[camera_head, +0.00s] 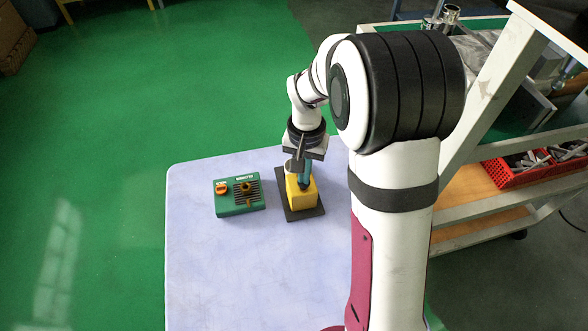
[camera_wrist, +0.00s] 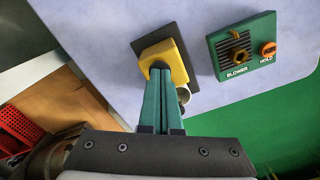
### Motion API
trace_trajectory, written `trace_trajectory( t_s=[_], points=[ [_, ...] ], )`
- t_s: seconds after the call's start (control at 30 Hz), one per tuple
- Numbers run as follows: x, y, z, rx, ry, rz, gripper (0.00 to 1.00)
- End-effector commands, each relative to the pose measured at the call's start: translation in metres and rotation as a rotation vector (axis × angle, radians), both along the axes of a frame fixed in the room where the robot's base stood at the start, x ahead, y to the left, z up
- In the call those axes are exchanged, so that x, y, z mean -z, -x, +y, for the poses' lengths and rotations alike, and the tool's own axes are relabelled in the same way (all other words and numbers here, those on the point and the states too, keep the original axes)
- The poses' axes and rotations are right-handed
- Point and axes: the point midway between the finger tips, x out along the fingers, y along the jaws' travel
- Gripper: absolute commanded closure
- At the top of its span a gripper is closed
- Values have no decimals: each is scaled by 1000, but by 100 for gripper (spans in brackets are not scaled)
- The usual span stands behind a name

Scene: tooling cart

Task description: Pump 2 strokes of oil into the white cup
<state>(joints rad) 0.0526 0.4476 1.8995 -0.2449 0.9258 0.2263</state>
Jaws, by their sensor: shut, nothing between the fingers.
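My gripper (camera_head: 304,185) has teal fingers pressed together with nothing between them. It points down at the top of a yellow block (camera_head: 295,200), which stands on a dark flat pad (camera_head: 303,214). In the wrist view the fingertips (camera_wrist: 161,68) overlap the near part of the yellow block (camera_wrist: 176,57); I cannot tell whether they touch it. A small pale round thing (camera_wrist: 184,95) shows partly behind the fingers. It may be the white cup, but most of it is hidden. The block may be the oil pump; no pump head is clearly visible.
A green box (camera_head: 239,196) with an orange knob, a slotted grille and the labels BLOWER and HOLD sits left of the block. The pale tabletop (camera_head: 220,270) is clear in front. A cart with a red basket (camera_head: 530,166) stands at the right.

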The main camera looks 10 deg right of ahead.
Motion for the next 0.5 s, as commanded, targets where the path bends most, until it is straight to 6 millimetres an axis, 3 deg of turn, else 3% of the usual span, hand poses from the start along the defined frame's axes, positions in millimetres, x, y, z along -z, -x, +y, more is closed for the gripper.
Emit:
trace_trajectory(
  t_s=[0.27,0.5],
  points=[
    [10,0,0,0,0,2,100],
    [7,0,0,0,0,1,100]
  ],
)
